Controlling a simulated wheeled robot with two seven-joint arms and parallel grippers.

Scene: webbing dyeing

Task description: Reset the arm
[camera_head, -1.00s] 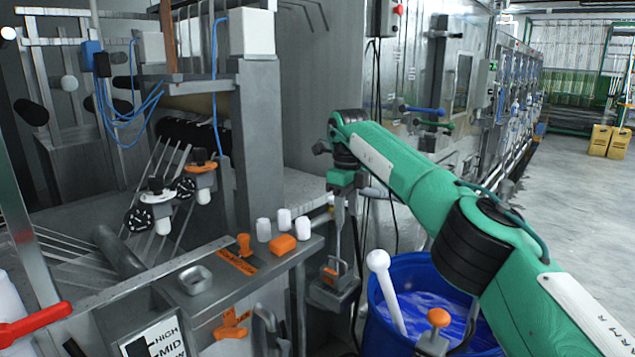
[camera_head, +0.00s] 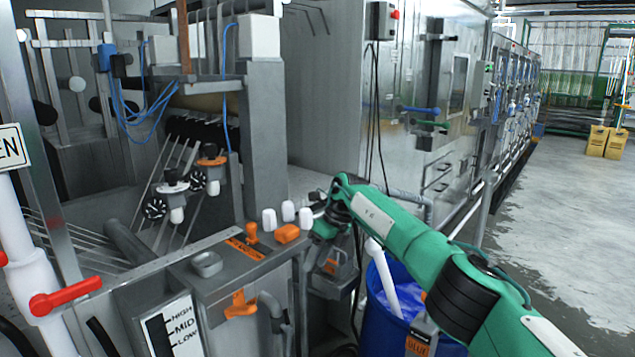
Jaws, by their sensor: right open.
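My green right arm comes in from the lower right and reaches toward the middle. Its right gripper (camera_head: 326,256) hangs below the wrist, beside the right end of the grey control shelf (camera_head: 215,287) and left of the blue barrel (camera_head: 372,325). The fingers are small and dark against the machine parts, and I see nothing held in them. My left gripper is not in view.
White caps (camera_head: 288,211) and an orange block (camera_head: 287,234) stand on the shelf close to the wrist. A white pole (camera_head: 385,278) leans in the barrel. A red-handled valve (camera_head: 65,298) is at left.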

